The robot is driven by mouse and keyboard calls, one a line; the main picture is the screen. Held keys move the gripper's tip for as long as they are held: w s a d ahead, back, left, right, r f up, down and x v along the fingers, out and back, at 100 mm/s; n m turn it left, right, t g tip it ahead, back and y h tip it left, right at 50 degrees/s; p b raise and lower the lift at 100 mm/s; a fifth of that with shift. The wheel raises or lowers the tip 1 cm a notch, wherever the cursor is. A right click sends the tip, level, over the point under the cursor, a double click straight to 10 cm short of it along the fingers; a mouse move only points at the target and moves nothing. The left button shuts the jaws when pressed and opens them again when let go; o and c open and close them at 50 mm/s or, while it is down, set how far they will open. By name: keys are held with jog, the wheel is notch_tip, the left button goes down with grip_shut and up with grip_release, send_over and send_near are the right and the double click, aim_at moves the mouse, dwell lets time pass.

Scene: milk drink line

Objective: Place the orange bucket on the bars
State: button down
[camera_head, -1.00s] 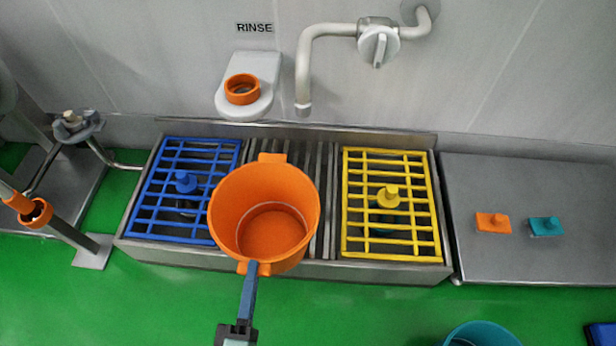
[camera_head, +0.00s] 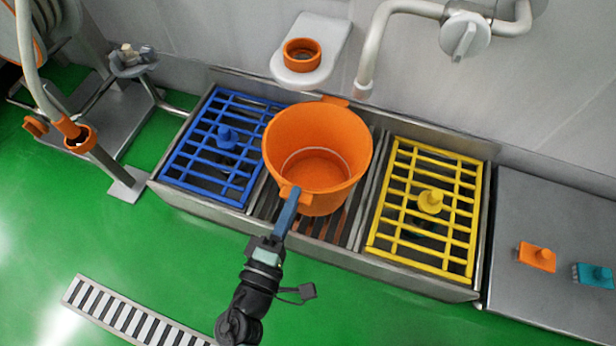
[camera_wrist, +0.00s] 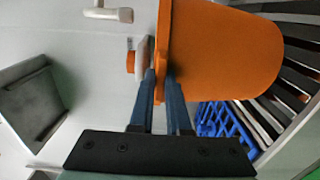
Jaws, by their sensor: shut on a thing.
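The orange bucket (camera_head: 318,180) is upright, with its open mouth up. It is over the grey metal bars (camera_head: 374,190) in the middle of the steel trough, and an orange tint shows on the bars below it. I cannot tell whether its base touches them. My gripper (camera_head: 288,194) is shut on the bucket's near rim tab, its blue fingers reaching in from the front. In the wrist view the fingers (camera_wrist: 164,80) pinch the edge of the bucket (camera_wrist: 225,50), with dark bars beyond its base.
A blue grid (camera_head: 222,145) lies left of the bars and a yellow grid (camera_head: 428,205) right of them. A wall holder with an orange ring (camera_head: 302,54) and a tap (camera_head: 366,80) hang behind. A steel table (camera_head: 550,215) stands at the right.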

jog(key=w+d+f+b, duration=0.2)
jog(key=w+f+b, duration=0.1)
jog(key=w, duration=0.4)
jog(key=shift+w+d+f+b, duration=0.15)
jog(key=shift+d+b, duration=0.05)
jog(key=shift+b, duration=0.3)
jog(key=shift+f, duration=0.15)
jog(key=c, duration=1.3)
grip_release()
jog(key=shift+f+b, duration=0.2)
jog(key=shift+b, duration=0.1)
jog(key=shift+c, duration=0.2)
jog(key=o, duration=0.5)
jog(key=shift+r, duration=0.1)
jog(key=shift+c, duration=0.2)
jog(key=shift+r, duration=0.1)
